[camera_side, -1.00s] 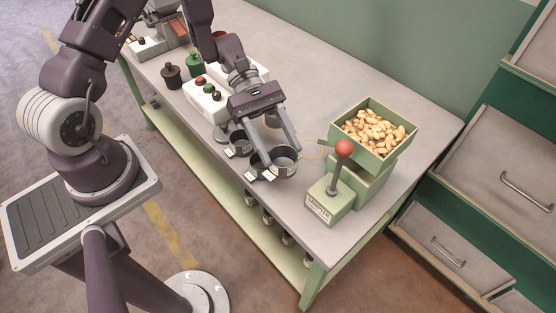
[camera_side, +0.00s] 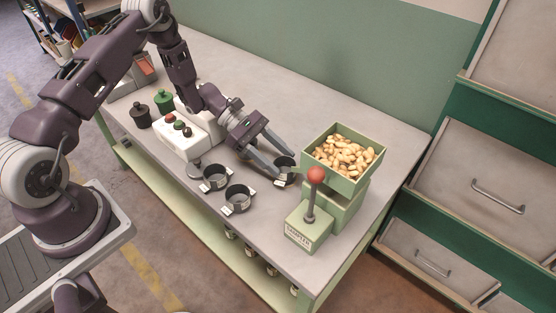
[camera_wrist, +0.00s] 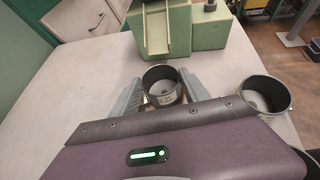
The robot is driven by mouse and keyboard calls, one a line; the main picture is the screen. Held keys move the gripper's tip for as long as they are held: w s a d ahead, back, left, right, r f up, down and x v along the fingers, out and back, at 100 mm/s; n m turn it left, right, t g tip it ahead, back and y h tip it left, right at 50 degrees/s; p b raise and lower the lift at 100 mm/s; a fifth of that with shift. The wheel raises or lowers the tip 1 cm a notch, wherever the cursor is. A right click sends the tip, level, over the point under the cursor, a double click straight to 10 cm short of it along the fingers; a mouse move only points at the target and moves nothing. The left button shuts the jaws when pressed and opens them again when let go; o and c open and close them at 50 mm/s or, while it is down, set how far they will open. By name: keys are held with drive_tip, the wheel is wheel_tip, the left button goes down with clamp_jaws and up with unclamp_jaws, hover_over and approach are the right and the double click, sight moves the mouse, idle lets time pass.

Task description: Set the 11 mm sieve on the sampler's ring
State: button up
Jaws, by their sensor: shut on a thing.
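My gripper (camera_side: 288,164) is shut on a dark round sieve (camera_side: 284,172) with a pale label tab. The held sieve is close to the left side of the sampler (camera_side: 343,203). In the wrist view this sieve (camera_wrist: 161,88) sits upright between the two fingers, in front of the sampler's chute (camera_wrist: 166,32). Its label is too small to read. Two similar sieves, a rear one (camera_side: 216,181) and a front one (camera_side: 238,200), stand on the bench to the left. I cannot make out the sampler's ring, or whether the sieve touches it.
A green hopper of nuts (camera_side: 376,180) tops the sampler. A green lever box (camera_side: 308,230) with a red knob (camera_side: 316,174) stands in front. A white button box (camera_side: 176,142) and dark and green weights are at the left. The bench (camera_side: 330,95) is clear behind.

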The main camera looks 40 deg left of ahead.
drive_tip(key=shift+f, duration=0.25)
drive_tip(key=o, duration=1.4)
drive_tip(key=shift+f, duration=0.1)
